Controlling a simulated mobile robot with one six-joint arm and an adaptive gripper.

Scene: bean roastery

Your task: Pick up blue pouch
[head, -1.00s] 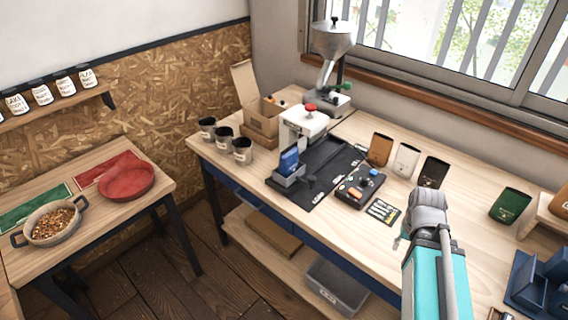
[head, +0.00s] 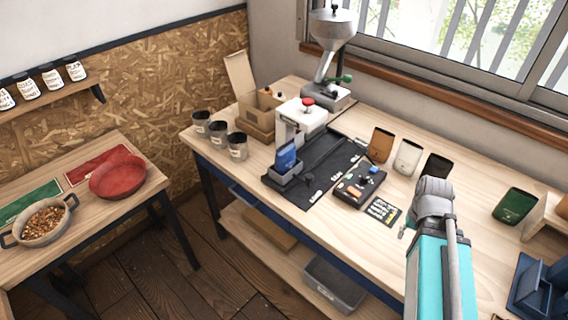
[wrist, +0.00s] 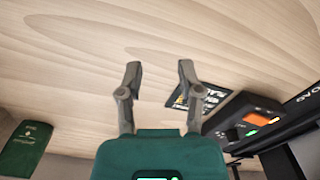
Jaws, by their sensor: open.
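The blue pouch (head: 286,158) stands upright in a grey holder (head: 285,175) on the black mat, in front of the white sealing machine with a red knob, in the head view. My gripper shows in the wrist view (wrist: 158,75) with its two fingers apart and nothing between them, over bare wood. In the head view my arm reaches over the right part of the bench, well to the right of the pouch, and its fingertips are mostly hidden behind the arm. The blue pouch does not show in the wrist view.
Orange (head: 380,144), white (head: 407,157) and black (head: 436,167) pouches stand behind my arm; a green pouch (head: 514,205) is farther right. A black control box (head: 360,184) and a card (head: 382,211) lie between my arm and the holder. Dark cups (head: 237,146) stand at the left.

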